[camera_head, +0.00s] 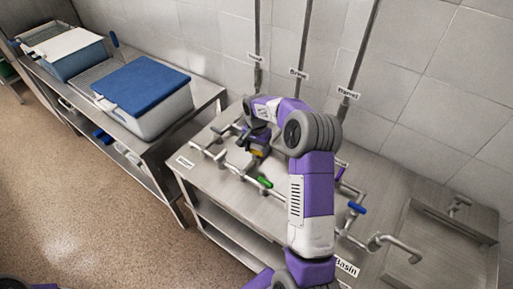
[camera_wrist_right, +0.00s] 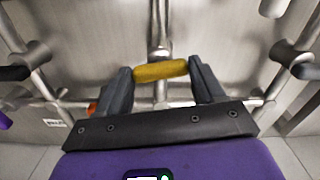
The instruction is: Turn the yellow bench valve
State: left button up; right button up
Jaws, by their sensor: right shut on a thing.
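The yellow bench valve shows in the wrist view as a yellow handle (camera_wrist_right: 160,70) on a metal stem, lying crosswise and slightly tilted. My right gripper (camera_wrist_right: 161,76) has a dark finger at each end of the handle and is shut on it. In the head view, only a small bit of the yellow handle (camera_head: 258,153) shows below my right gripper (camera_head: 257,146), over the pipes on the steel bench (camera_head: 385,185). My wrist and arm hide part of the pipework. My left gripper is not in view.
A green-handled valve (camera_head: 265,182) and a blue-handled valve (camera_head: 356,207) stand on the bench pipes. An orange part (camera_wrist_right: 92,107) is beside the left finger. Vertical pipes rise along the tiled wall. A blue-lidded tub (camera_head: 165,120) stands on a side table, left.

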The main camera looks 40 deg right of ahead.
jog(key=n+p, duration=0.1)
jog(key=n, duration=0.3)
jog(key=shift+r+n, duration=0.1)
jog(key=shift+n, duration=0.2)
jog(key=n, duration=0.3)
jog(key=shift+n+p, duration=0.4)
jog(key=n, duration=0.4)
jog(key=shift+p, duration=0.35)
jog(key=shift+n, duration=1.7)
jog(key=o, duration=1)
jog(key=shift+o, duration=0.2)
